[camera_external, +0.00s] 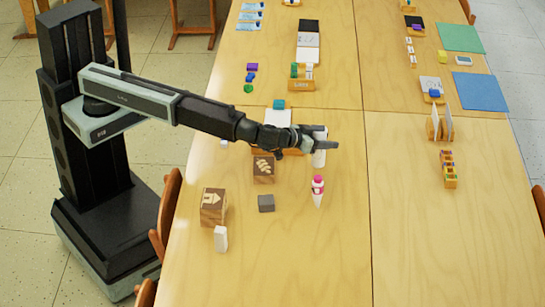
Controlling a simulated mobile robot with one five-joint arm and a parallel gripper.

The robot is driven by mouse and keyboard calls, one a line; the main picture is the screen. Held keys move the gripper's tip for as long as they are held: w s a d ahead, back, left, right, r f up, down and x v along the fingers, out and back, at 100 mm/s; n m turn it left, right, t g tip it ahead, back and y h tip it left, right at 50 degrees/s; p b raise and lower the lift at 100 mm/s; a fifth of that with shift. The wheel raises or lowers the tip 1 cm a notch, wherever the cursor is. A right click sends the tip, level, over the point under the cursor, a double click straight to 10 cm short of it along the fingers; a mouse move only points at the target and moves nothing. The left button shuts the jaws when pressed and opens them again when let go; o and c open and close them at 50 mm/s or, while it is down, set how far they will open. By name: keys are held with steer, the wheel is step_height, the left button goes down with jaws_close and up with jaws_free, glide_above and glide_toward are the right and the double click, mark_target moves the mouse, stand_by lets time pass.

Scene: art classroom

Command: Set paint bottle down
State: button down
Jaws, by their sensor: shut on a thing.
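My gripper (328,146) is over the middle of the wooden table, at the end of my outstretched arm. It is shut on a white, upright, roughly cylindrical thing, which looks like the paint bottle (320,159). The fingers hide part of it. I cannot tell whether its base touches the table (335,240) or hangs just above it.
A wooden block with a leaf mark (263,170), a block with a house mark (213,207), a grey block (266,203) and a white block (221,239) stand to the left. Small supplies line the far table. The front right is clear.

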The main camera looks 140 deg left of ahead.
step_height(320, 180, down, 2)
steer(key=shift+f+b, duration=0.2)
steer(key=shift+b, duration=0.3)
steer(key=shift+r, duration=0.2)
steer(key=shift+f, duration=0.1)
steer(key=c, duration=0.7)
jaws_free()
steer(key=shift+o, duration=0.2)
